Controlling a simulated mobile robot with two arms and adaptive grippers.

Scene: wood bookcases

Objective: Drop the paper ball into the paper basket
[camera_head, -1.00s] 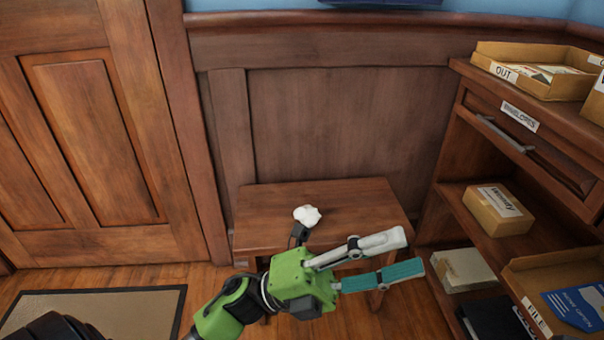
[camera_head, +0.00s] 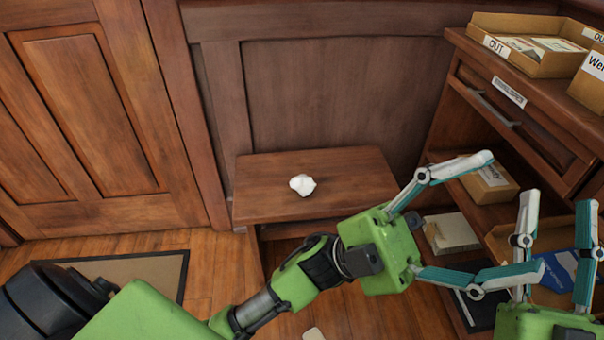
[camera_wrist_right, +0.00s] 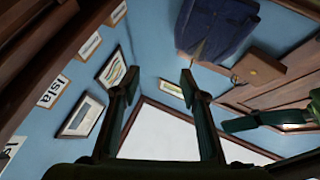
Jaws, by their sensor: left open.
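The white crumpled paper ball (camera_head: 302,185) lies on top of the small wooden table (camera_head: 262,206). My left gripper (camera_head: 515,213) is to the right of the table, its fingers spread wide and empty, pointing right, away from the ball. My right gripper (camera_head: 557,200) is at the lower right, pointing up, with two separated fingers and nothing between them. It also shows open and empty in the right wrist view (camera_wrist_right: 158,75). I do not see a paper basket in these frames.
A wooden shelf unit on the right holds an OUT tray (camera_head: 536,63), a cardboard box (camera_head: 490,185) and papers; both grippers appear close in front of it. A door (camera_head: 90,110) is at the left, with a floor mat (camera_head: 135,272) below. The tabletop around the ball is clear.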

